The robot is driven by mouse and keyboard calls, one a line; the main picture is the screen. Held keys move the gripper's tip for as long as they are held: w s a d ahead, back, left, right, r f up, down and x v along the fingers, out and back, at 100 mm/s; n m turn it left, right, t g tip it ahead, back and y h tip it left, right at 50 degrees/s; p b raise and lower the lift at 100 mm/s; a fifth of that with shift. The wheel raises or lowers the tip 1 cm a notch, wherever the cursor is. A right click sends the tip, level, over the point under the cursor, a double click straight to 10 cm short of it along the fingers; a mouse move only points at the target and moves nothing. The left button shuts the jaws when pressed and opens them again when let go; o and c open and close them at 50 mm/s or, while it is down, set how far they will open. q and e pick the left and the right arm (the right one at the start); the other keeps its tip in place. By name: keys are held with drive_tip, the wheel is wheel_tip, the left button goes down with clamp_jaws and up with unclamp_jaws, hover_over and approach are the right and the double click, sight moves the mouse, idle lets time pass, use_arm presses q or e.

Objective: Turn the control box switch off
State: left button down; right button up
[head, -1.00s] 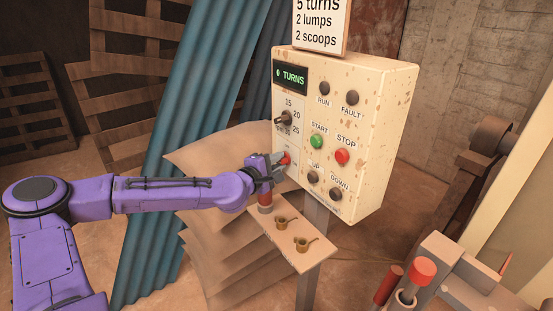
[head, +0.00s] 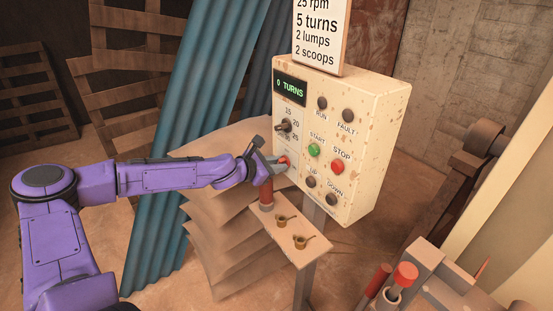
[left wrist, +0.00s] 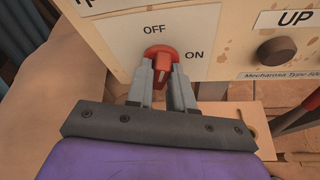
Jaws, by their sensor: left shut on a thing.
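The cream control box (head: 372,112) stands on a post right of centre in the head view. Its red rotary switch (left wrist: 161,57) sits on a white plate low on the front, with OFF printed above it and ON to its right. My left gripper (left wrist: 161,74) is shut on the red switch, one finger on each side. The knob's grip looks roughly upright, towards OFF, but the fingers hide part of it. In the head view the left gripper (head: 277,165) reaches the switch from the left. My right gripper is not in view.
Stacked sacks (head: 215,220) and blue corrugated sheet (head: 185,130) stand behind my left arm. Red-handled machine parts (head: 404,275) are at lower right.

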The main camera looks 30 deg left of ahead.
use_arm(q)
drive_tip(key=shift+w+a+r+n+g+h+p, duration=0.1)
drive_tip(key=shift+n+g+h+p, duration=0.1)
drive_tip(key=shift+n+h+p, duration=0.4)
drive_tip(key=shift+a+r+n+g+h+p, duration=0.1)
drive_tip(key=shift+n+g+h+p, duration=0.1)
drive_tip(key=shift+n+p, duration=0.7)
drive_tip(key=c, duration=1.1)
unclamp_jaws()
drive_tip(key=shift+f, duration=0.1)
